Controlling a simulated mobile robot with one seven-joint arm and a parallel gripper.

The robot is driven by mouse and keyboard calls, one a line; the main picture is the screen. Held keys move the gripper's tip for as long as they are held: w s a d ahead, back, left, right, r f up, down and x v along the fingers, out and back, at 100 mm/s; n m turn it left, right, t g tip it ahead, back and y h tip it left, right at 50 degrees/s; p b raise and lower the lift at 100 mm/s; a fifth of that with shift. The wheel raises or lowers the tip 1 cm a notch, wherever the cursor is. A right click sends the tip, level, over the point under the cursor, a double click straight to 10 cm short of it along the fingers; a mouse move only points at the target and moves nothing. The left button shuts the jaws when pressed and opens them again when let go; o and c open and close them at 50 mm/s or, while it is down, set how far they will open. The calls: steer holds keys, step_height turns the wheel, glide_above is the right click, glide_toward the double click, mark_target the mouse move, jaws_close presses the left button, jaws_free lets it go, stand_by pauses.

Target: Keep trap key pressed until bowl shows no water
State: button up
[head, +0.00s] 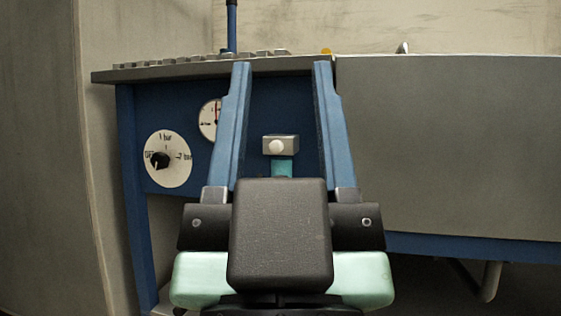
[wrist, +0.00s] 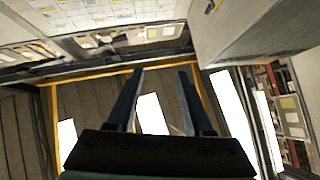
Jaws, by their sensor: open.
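My gripper (head: 281,66) is open in the middle of the head view, its two blue fingers pointing up and away with nothing held between them. In the wrist view, the gripper (wrist: 159,72) also shows its fingers apart and empty. A small grey block with a round white button (head: 277,146) shows between the fingers in the head view; I cannot tell whether it is the trap key. A row of low grey keys (head: 200,58) lines the top of the bench at the left. I cannot make out the bowl or any water.
A blue panel (head: 130,140) carries a white dial with a black knob (head: 160,160) and a round gauge (head: 208,119), partly behind the left finger. A wide grey surface (head: 450,140) fills the right. An orange knob (head: 327,51) and a small lever (head: 403,47) stand on top.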

jaws_close()
stand_by(1.4)
